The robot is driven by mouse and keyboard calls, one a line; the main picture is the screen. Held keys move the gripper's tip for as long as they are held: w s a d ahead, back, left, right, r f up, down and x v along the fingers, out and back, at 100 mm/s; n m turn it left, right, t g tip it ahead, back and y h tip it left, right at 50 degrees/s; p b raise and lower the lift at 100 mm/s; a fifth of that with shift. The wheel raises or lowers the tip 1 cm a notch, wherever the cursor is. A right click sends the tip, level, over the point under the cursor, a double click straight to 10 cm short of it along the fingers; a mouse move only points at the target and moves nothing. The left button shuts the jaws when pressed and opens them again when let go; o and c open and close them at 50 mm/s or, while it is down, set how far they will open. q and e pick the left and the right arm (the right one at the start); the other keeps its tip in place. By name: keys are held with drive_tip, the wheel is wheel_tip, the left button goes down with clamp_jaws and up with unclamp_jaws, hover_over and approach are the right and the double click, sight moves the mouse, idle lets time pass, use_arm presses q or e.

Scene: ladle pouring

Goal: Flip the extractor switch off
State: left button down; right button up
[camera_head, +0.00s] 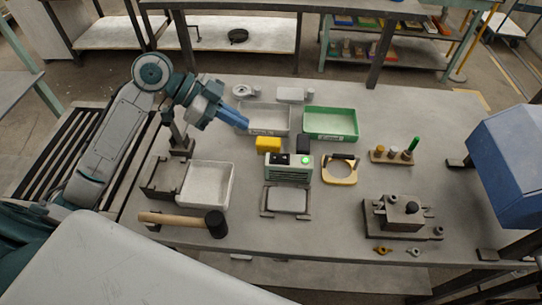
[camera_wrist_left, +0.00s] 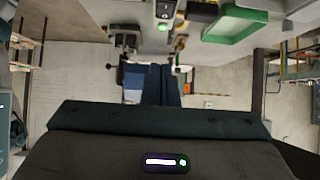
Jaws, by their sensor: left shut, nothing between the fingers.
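A grey-green switch box (camera_head: 288,174) stands near the middle of the bench, with dark switches on top and a lit green lamp (camera_head: 305,160) at its right. In the left wrist view the box appears at the top edge with a switch (camera_wrist_left: 163,14) and the green lamp (camera_wrist_left: 162,28). I cannot tell the switch's position. My left gripper (camera_head: 244,123) is shut and empty, above the bench, behind and left of the box and apart from it. Its blue fingers show in the left wrist view (camera_wrist_left: 152,84). My right gripper is not in view.
A grey tray (camera_head: 251,128) and green tray (camera_head: 355,135) stand behind the box. A yellow block (camera_head: 267,144) and a dark block sit close behind it. A white tray (camera_head: 232,190) and mallet (camera_head: 180,219) lie left; a blue hood (camera_head: 510,150) stands at right.

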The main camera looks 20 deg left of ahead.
sight(288, 159)
use_arm(q)
drive_tip(key=shift+d, duration=0.2)
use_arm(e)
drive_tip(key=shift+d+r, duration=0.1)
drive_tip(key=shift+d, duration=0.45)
